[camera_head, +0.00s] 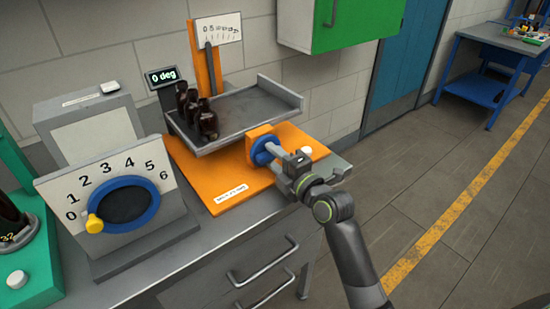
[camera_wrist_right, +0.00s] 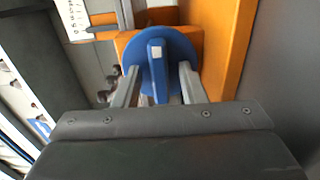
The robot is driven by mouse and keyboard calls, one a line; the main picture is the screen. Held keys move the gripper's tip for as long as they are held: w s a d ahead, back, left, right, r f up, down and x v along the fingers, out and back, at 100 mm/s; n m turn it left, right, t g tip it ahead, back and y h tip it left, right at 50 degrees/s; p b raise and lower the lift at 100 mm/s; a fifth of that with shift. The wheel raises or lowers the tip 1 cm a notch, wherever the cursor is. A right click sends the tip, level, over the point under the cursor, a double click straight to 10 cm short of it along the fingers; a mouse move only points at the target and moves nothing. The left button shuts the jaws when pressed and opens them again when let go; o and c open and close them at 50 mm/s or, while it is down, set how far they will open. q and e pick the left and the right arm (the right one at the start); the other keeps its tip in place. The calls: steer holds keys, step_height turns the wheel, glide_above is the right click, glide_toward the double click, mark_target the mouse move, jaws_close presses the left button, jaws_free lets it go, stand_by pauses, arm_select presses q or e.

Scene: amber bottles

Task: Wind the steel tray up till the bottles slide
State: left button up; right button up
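The steel tray (camera_head: 250,112) looks about level above an orange base (camera_head: 235,182). Several dark amber bottles (camera_head: 207,120) stand close together at its left end. A small display (camera_head: 162,77) reads 0 deg. A blue winding knob (camera_head: 264,151) sits on an orange block at the tray's front right. My right gripper (camera_head: 276,150) is at this knob. In the right wrist view, its two fingers straddle the raised middle bar of the blue knob (camera_wrist_right: 175,50), with gaps on both sides, so it looks open. My left gripper is not in view.
A numbered dial box (camera_head: 125,200) with a yellow pointer knob stands front left. A green stand (camera_head: 40,270) is at the far left edge. A scale card (camera_head: 217,28) on an orange post rises behind the tray. A green cabinet (camera_head: 340,25) hangs at the back.

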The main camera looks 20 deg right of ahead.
jaws_close()
steer(key=shift+m, duration=0.3)
steer(key=m, duration=0.2)
steer(key=shift+m, duration=0.4)
steer(key=m, duration=0.3)
steer(key=shift+m, duration=0.3)
steer(key=m+p, duration=0.1)
steer(key=m, duration=0.4)
steer(key=shift+m+p, duration=0.3)
steer(key=shift+p, duration=0.05)
steer(key=m+p, duration=0.2)
steer(key=m, duration=0.4)
steer(key=shift+f, duration=0.1)
